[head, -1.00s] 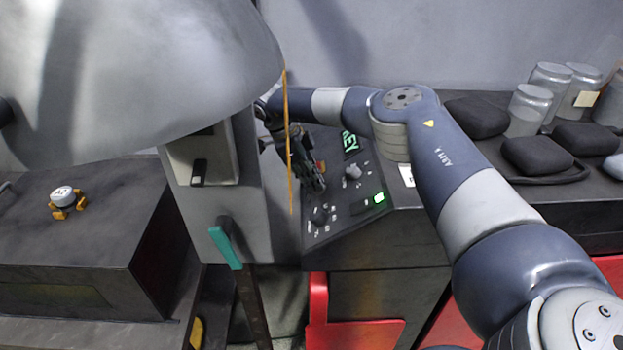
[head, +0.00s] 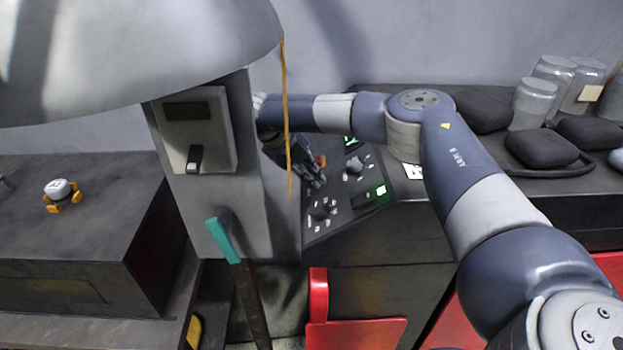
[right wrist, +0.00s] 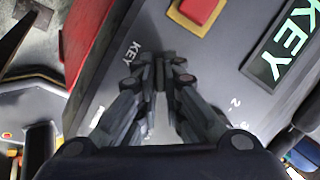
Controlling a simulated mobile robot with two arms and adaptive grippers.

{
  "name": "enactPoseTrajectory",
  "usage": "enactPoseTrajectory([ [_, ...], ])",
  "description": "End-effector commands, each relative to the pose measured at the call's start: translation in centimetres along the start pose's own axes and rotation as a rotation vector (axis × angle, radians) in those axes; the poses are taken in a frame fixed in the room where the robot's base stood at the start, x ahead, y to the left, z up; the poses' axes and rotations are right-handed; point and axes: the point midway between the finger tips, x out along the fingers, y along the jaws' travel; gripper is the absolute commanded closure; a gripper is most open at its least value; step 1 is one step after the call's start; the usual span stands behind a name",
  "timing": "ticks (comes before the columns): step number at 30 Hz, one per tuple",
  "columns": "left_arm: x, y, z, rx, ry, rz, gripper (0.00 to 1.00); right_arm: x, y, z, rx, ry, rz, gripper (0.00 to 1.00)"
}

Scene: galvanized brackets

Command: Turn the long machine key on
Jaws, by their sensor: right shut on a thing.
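The dark grey machine key (right wrist: 165,72) stands out from the sloped control panel (right wrist: 215,75), beside a printed KEY label in the right wrist view. My right gripper (right wrist: 165,85) is shut on the key, one finger on each side. The fingers hide most of it, and its turn angle cannot be read. In the head view my right gripper (head: 317,181) is at the left part of the panel (head: 345,222), and the key is hidden there. My left gripper is not in view.
A red button on a yellow base (right wrist: 198,12) and a lit KEY sign (right wrist: 289,45) are close to the gripper. The panel also has a dark knob (head: 322,212), a grey knob (head: 353,165) and a green light (head: 381,190). An orange strip (head: 287,120) hangs nearby.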

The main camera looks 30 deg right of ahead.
Motion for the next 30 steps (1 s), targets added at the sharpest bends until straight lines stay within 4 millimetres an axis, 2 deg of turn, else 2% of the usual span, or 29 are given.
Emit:
enactPoseTrajectory([
  [1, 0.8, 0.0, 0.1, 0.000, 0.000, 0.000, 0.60, 0.2, 0.2, 0.1, 0.041, -0.004, -0.012, 1.00],
  [15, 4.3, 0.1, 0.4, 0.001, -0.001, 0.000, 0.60, 0.1, 0.3, 0.2, 0.431, -0.003, -0.122, 1.00],
  [30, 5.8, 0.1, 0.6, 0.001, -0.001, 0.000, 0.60, -0.1, 0.2, 0.2, 0.609, -0.002, -0.171, 1.00],
])
